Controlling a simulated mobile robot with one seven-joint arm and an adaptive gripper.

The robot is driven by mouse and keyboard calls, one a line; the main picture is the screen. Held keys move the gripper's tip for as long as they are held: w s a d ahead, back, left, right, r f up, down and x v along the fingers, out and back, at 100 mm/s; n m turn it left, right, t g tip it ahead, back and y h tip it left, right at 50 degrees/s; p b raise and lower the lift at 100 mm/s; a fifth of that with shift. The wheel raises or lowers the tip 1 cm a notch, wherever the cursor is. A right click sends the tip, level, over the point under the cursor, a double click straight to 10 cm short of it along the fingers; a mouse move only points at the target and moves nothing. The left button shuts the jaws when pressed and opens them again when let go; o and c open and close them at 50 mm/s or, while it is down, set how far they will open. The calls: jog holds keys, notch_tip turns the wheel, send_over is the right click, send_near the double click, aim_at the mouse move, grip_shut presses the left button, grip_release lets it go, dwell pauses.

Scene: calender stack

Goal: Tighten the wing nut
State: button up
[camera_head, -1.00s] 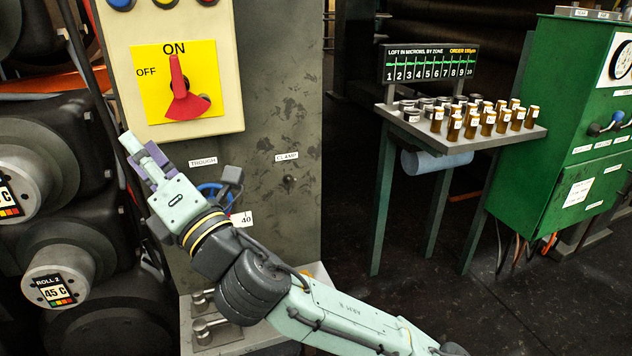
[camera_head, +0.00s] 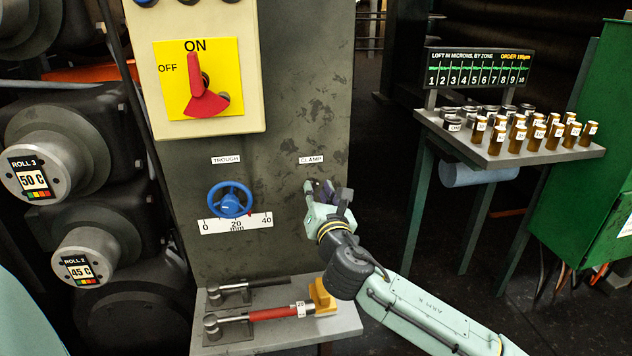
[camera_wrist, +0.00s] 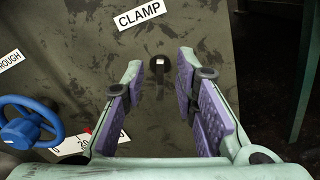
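A small dark fitting with a light spot at its centre, likely the wing nut (camera_wrist: 159,66), is on the grey panel (camera_head: 300,120) below the CLAMP label (camera_head: 311,160). Its wing shape is hard to make out. In the wrist view it appears between the tips of my gripper (camera_wrist: 161,78), whose purple-padded fingers are spread apart and empty. The fitting appears beyond the fingertips; I see no contact. In the head view my gripper (camera_head: 326,190) is just below the CLAMP label and hides the fitting.
A blue handwheel (camera_head: 230,198) with a scale (camera_head: 237,223) is left of my gripper. A red switch (camera_head: 205,90) is above. A shelf (camera_head: 340,322) with red- and black-handled tools and a yellow block (camera_head: 322,297) is below. A table (camera_head: 590,151) of bottles stands right.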

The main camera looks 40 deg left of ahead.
jog(key=shift+x, duration=1.45)
jog(key=shift+c, duration=0.2)
grip_shut()
